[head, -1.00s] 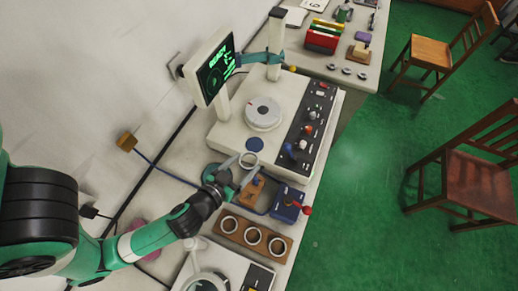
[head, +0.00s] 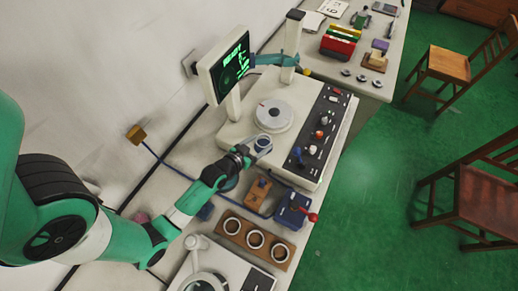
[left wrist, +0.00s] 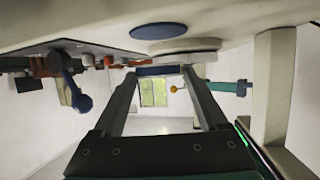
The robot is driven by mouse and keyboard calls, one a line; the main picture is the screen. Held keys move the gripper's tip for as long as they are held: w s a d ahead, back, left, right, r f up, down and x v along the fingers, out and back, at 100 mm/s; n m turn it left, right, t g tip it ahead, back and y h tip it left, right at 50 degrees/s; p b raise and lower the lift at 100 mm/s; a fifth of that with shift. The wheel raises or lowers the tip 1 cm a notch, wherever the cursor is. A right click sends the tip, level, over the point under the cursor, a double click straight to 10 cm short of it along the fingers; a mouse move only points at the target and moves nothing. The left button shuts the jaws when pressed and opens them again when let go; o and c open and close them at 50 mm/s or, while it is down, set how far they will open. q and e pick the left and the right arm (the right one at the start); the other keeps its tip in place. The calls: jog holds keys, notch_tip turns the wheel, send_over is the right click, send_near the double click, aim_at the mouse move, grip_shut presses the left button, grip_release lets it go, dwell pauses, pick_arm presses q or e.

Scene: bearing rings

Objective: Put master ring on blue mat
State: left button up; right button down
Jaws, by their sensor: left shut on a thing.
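My left gripper (head: 256,150) is shut on a grey metal ring, the master ring (left wrist: 158,70), which it holds out at its fingertips above the cream machine. In the head view the ring and fingers cover the place of the blue mat. In the left wrist view, which is turned over, the blue mat (left wrist: 158,30) shows as a flat blue disc on the machine's top, beside the round white turntable (left wrist: 190,46). The ring appears apart from the mat, with a gap between. My right gripper is not in view.
The turntable (head: 273,115) sits just behind the ring, and a knob panel (head: 318,135) lies to its right. A screen (head: 224,67) stands at the back left.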

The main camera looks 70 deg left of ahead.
aim_at(259, 151)
pick_arm(q)
jog(key=shift+w+a+f, duration=0.1)
jog(key=shift+a+f, duration=0.05)
jog(key=shift+f, duration=0.15)
notch_tip(259, 151, down, 3)
jog(key=shift+f+b, duration=0.1)
jog(key=shift+b, duration=0.7)
jog(key=o, duration=1.4)
